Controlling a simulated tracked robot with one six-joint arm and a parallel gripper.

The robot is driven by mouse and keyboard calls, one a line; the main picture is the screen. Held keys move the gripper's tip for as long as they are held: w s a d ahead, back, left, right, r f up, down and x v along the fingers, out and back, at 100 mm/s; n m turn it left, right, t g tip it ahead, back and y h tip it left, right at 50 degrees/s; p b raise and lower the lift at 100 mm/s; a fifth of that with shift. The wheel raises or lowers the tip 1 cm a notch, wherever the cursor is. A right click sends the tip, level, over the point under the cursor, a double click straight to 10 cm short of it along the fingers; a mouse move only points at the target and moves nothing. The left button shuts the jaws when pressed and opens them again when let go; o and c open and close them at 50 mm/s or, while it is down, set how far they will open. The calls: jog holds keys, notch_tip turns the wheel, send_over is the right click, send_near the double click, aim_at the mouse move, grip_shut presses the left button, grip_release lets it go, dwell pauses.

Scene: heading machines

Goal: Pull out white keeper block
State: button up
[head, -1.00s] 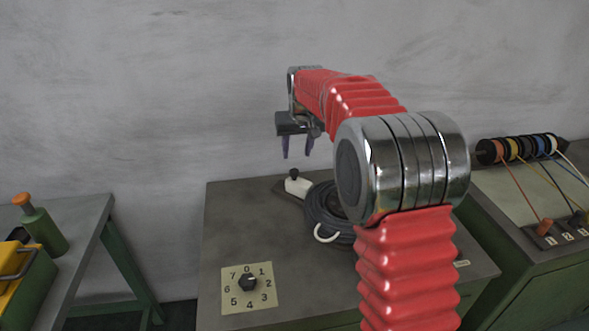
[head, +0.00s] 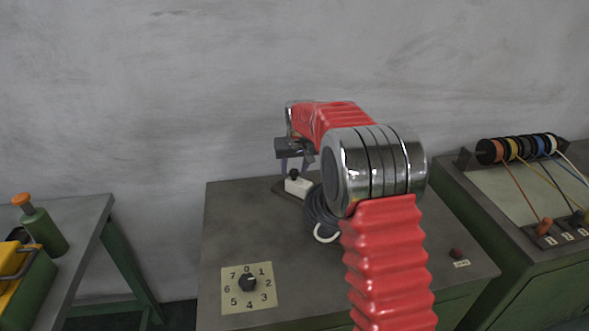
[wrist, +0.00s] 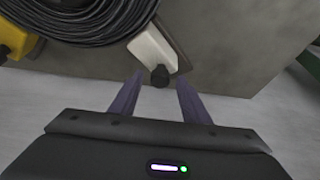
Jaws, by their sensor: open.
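The white keeper block (head: 298,187) with a black knob on top sits on a dark plate at the back of the grey bench, beside the coil of dark cable. In the wrist view the white block (wrist: 152,47) lies just beyond the fingertips, its black knob (wrist: 160,76) between and slightly ahead of them. My gripper (head: 294,172) is open and points down close above the block. In the wrist view its two purple fingers (wrist: 158,90) stand apart with nothing held. My arm hides part of the cable coil.
The dark cable coil (head: 319,213) lies right beside the block. A numbered dial (head: 247,283) is at the bench's front left, and a dark red button (head: 456,253) at its right. A bench with spools (head: 516,148) stands right.

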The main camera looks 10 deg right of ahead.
grip_shut()
dwell(0.4)
jog(key=shift+a, duration=0.1)
jog(key=shift+w+a, duration=1.85)
jog(key=shift+w, duration=0.05)
jog(key=shift+r, duration=0.1)
grip_release()
